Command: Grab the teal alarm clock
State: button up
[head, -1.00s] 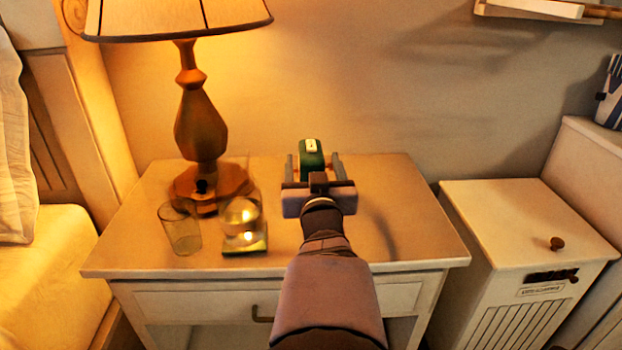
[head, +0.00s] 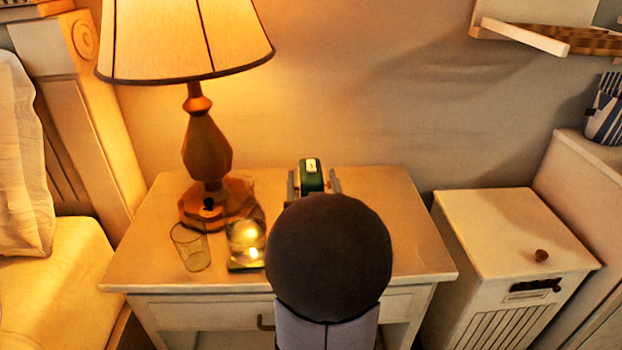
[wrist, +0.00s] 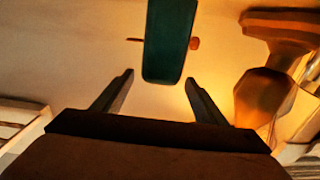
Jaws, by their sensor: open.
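The teal alarm clock (head: 312,174) is a dark green-teal block with a pale face on top, at the back of the nightstand. In the wrist view the clock (wrist: 169,42) lies ahead of my gripper (wrist: 158,88), roughly centred between the finger lines. My gripper is open and its two fingers show no contact with the clock in the wrist view. In the head view the finger ends of my gripper (head: 314,184) show on either side of the clock, while my arm hides the rest of the gripper and the clock's lower front.
A lit table lamp (head: 207,150) stands left of the clock on the nightstand (head: 415,235). A clear glass (head: 190,247) and a glass globe on a base (head: 246,240) stand at the front left. The nightstand's right side is clear. A white hamper (head: 500,225) stands to the right.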

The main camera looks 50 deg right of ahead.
aim_at(311, 168)
jog(key=shift+f, duration=0.1)
jog(key=shift+w+d, duration=0.1)
jog(key=shift+w+d, duration=0.25)
jog(key=shift+w, duration=0.05)
jog(key=shift+x, duration=2.1)
jog(key=shift+f, duration=0.15)
jog(key=c, duration=1.5)
grip_shut()
